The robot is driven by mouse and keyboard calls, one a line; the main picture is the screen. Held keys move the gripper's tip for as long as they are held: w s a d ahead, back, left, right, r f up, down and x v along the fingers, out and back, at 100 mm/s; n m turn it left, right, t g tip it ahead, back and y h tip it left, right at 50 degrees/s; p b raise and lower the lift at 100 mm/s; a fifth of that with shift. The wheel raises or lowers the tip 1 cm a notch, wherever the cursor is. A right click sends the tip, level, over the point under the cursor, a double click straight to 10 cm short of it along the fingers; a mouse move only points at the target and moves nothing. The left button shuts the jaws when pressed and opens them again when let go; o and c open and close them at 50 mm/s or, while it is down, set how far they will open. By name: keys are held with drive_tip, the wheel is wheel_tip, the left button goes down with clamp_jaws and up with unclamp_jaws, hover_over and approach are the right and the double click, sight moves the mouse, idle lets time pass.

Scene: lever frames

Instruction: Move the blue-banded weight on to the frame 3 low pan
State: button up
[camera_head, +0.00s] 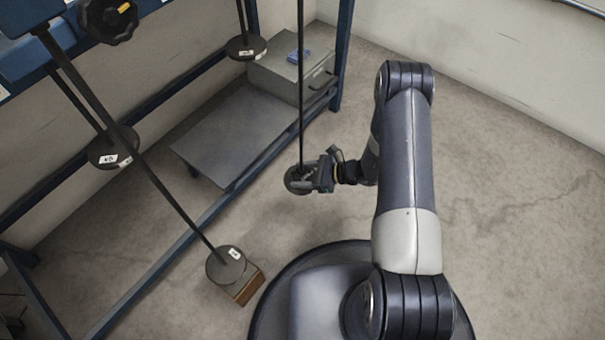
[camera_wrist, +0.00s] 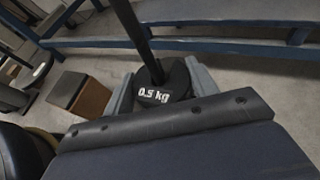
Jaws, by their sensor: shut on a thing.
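My gripper (camera_head: 316,178) is shut on a dark round weight (camera_head: 295,181) at the foot of a thin hanging rod. In the wrist view the weight (camera_wrist: 163,86) is marked "0.5 kg" and sits between the two grey fingers, with the rod rising from its middle. No blue band shows on it, and I cannot tell whether a pan lies beneath it. Other dark discs hang on rods: one at the lower left (camera_head: 226,266), one at the left (camera_head: 112,148) and one at the top (camera_head: 246,46). No frame numbers are readable.
A brown block (camera_head: 247,288) stands by the lower-left disc. Blue frame rails (camera_head: 215,210) run along the left. A grey box (camera_head: 290,75) with a small blue item (camera_head: 298,55) stands by a flat grey panel (camera_head: 235,135). The floor at right is clear.

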drive_tip(key=o, duration=1.2)
drive_tip(key=shift+d, duration=0.1)
drive_tip(key=p+v, duration=0.1)
drive_tip(key=v, duration=0.5)
drive_tip(key=shift+d+r, duration=0.25)
drive_tip(key=shift+d, duration=0.05)
drive_tip(key=shift+s, duration=0.15)
drive_tip(key=b+x, duration=0.1)
drive_tip(key=x, duration=0.5)
drive_tip(key=shift+a+f, duration=0.15)
idle(0.4)
